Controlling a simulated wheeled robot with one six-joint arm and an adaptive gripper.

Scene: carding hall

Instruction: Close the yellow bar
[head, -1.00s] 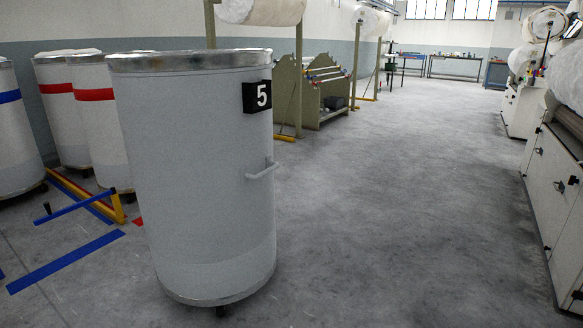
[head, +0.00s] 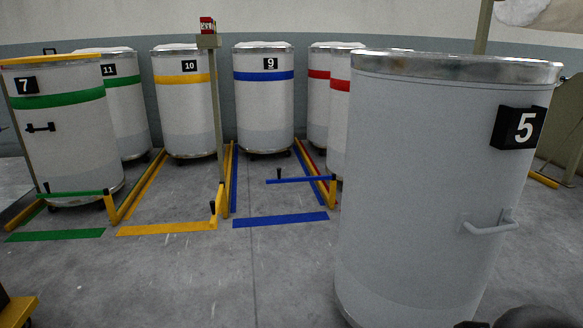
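The yellow bay lies left of centre, with a yellow floor stripe (head: 165,229) across its front. At the bay's right front corner, a short yellow piece with a black knob, seemingly the yellow bar (head: 213,211), shows beside the yellow post (head: 224,200). It looks foreshortened and does not span the bay's front; its exact angle I cannot tell. A can with a yellow band, number 10 (head: 186,105), stands at the back of the bay.
A large can 5 (head: 430,190) stands close on the right. Left is can 7 (head: 62,130) behind a green bar (head: 75,193). The middle floor is clear.

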